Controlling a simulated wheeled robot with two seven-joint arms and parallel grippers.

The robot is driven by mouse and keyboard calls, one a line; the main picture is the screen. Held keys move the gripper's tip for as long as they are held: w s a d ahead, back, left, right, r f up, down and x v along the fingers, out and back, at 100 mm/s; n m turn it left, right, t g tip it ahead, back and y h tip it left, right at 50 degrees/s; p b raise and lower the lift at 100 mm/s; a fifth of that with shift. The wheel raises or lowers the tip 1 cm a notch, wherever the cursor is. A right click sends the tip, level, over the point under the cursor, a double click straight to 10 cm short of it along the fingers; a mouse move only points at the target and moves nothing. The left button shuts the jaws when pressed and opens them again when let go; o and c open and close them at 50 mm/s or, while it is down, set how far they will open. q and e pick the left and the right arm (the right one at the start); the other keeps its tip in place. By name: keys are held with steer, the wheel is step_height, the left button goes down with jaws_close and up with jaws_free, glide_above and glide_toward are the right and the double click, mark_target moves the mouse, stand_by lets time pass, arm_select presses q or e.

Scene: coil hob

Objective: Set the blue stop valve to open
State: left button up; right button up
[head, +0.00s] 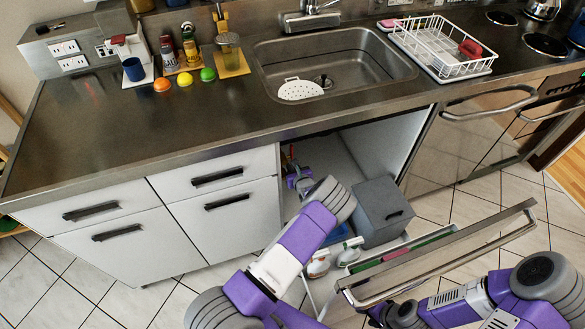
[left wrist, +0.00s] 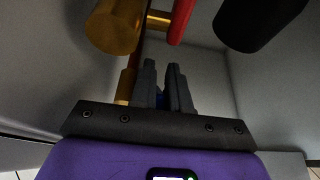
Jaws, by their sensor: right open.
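The blue stop valve (left wrist: 160,98) shows only as a small blue patch between the fingers of my left gripper (left wrist: 162,80) in the left wrist view. The fingers are close together, one on each side of it. Most of the valve is hidden, so its handle's angle cannot be read. In the head view my left gripper (head: 291,168) is inside the open cabinet under the sink. My right gripper (head: 385,314) is low at the pulled-out door front, open, its fingers hard to make out.
In the left wrist view a red bar (left wrist: 180,20), brass pipework (left wrist: 115,25) and a black cylinder (left wrist: 255,22) crowd above the fingers. In the head view a grey box (head: 382,212) and bottles (head: 350,252) stand near the cabinet opening, behind the pulled-out front (head: 435,255).

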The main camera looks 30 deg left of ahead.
arm_select(q)
jaws_close()
steer(key=shift+s+d+f+t+y+b, duration=0.3)
steer(key=shift+t+y+b, duration=0.4)
steer(key=shift+b, duration=0.15)
steer(key=shift+s+d+f+t+y+b, duration=0.15)
steer(key=shift+t+y+b, duration=0.15)
steer(key=shift+t+y, duration=0.15)
steer(key=shift+s+d+f+t+y+b, duration=0.15)
steer(key=shift+t+y+b, duration=0.15)
steer(key=shift+y, duration=0.25)
steer(key=t+y, duration=0.1)
steer(key=y, duration=0.1)
steer(key=t, duration=0.1)
steer(key=shift+s+d+f+t+y, duration=0.25)
steer(key=shift+f+t+y, duration=0.05)
steer(key=shift+t+y, duration=0.1)
steer(key=shift+s+d+f+t+y, duration=0.15)
steer(key=shift+f+t+y, duration=0.1)
steer(key=shift+t+y, duration=0.4)
steer(key=shift+y, duration=0.35)
